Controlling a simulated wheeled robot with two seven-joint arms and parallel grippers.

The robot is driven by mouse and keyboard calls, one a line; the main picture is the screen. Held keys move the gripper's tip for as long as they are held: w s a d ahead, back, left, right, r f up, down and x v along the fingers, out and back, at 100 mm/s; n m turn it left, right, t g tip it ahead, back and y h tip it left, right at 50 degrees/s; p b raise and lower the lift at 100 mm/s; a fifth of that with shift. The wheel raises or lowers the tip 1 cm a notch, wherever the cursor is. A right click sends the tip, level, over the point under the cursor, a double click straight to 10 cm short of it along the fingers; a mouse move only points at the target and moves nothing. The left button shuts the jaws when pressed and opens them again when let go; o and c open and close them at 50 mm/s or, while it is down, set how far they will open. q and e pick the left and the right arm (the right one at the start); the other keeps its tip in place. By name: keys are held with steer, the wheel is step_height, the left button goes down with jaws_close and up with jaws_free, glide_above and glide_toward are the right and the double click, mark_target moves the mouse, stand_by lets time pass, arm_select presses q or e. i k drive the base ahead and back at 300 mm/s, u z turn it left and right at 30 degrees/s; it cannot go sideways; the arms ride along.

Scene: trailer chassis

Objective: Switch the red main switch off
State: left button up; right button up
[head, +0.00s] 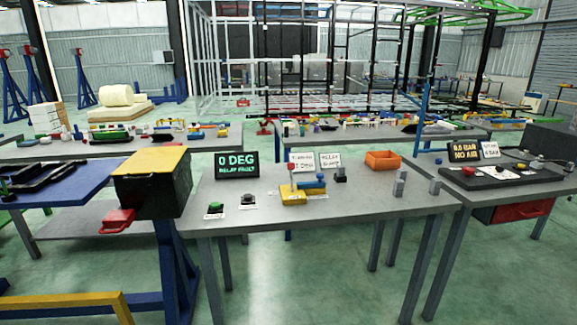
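No part is plainly marked as the main switch. A small red knob (468,171) sits on a dark panel (505,176) on the right table. A red upright piece (291,167) stands by a yellow block (293,195) on the middle table. Neither of my grippers is in view.
The middle table (345,208) carries a display reading "0 DEG RELAY FAULT" (237,164), a green button (214,208), an orange bin (382,161) and grey blocks. A red drawer (520,211) hangs under the right table. Green floor (310,290) is clear in front.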

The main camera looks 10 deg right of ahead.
mark_target(291, 166)
steer(key=u, duration=0.75)
steer(key=i, duration=0.65)
steer(key=z, duration=1.3)
